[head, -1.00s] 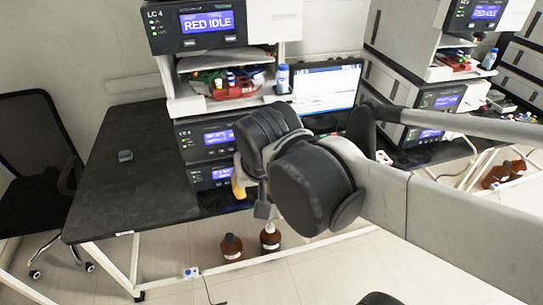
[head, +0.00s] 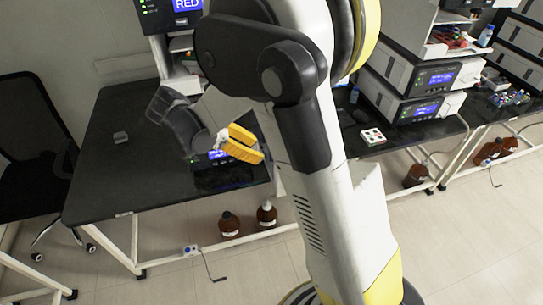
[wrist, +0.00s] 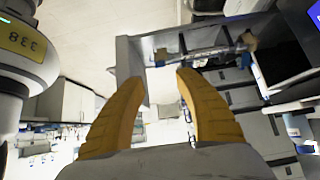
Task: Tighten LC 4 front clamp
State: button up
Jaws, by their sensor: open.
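The LC 4 stack shows only in part in the head view, as my arm covers most of it. Its top display (head: 187,5) reads "RED", and a lower blue display (head: 218,154) shows beside my gripper. My gripper (head: 247,146) has yellow fingers and is in front of the lower stack. In the wrist view my gripper (wrist: 160,80) is open, with nothing between its fingers. Beyond the fingertips is a grey open-fronted housing (wrist: 128,58) with a thin bluish rod (wrist: 205,51) across it and small brownish pieces near its ends. I cannot tell which piece is the front clamp.
The black bench (head: 110,180) is mostly clear at left, with a small grey object (head: 120,137) on it. A black chair (head: 35,140) stands to the left. Brown bottles (head: 229,224) stand on the floor under the bench. Another instrument stack (head: 420,85) is at right.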

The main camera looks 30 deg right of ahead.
jog(key=b+x, duration=0.1)
jog(key=x, duration=0.7)
jog(key=shift+d+f+b, duration=0.2)
jog(key=shift+d+b, duration=0.05)
jog(key=shift+b, duration=0.05)
